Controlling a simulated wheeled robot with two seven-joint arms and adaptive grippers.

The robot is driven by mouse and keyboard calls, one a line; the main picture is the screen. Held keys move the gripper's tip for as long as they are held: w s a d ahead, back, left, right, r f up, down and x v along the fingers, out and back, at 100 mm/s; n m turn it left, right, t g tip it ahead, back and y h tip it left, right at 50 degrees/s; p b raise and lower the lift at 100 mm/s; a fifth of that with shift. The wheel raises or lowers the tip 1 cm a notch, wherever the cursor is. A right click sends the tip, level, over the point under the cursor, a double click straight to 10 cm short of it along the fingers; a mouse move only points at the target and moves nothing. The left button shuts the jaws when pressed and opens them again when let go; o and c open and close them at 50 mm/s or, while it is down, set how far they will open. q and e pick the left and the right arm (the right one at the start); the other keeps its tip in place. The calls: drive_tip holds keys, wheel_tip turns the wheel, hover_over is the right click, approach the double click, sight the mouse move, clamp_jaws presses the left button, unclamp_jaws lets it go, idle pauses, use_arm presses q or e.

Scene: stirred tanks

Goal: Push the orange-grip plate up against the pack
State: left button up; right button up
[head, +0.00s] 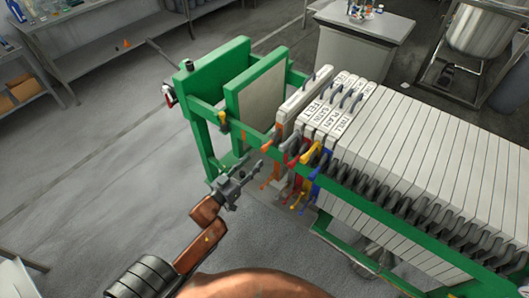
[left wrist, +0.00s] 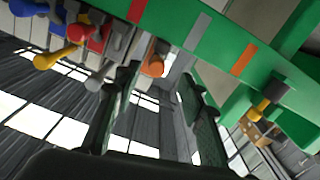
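The orange-grip plate (head: 304,94) is a pale plate hanging on the green frame, with its orange grip (head: 278,133) at the near rail. A narrow gap shows between its top and the pack (head: 420,135), a long row of white plates to its right. The pack's first plates have red, yellow and blue grips. My left gripper (head: 248,170) is open and empty, below and left of the grips, outside the near rail. In the left wrist view the orange grip (left wrist: 152,66) shows beyond and between the open fingers, with no clear contact. My right gripper is out of view.
The green near rail (left wrist: 215,40) runs across above my left gripper. A green-framed pale head plate (head: 262,97) stands left of the orange-grip plate, with open space between.

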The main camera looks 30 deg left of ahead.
sight(263, 151)
use_arm(q)
drive_tip(key=w, duration=0.7)
drive_tip(key=shift+w+d+r+b, duration=0.3)
drive_tip(key=shift+w+d+b, duration=0.05)
drive_tip(key=shift+c, duration=0.7)
clamp_jaws()
drive_tip(key=shift+d, duration=0.1)
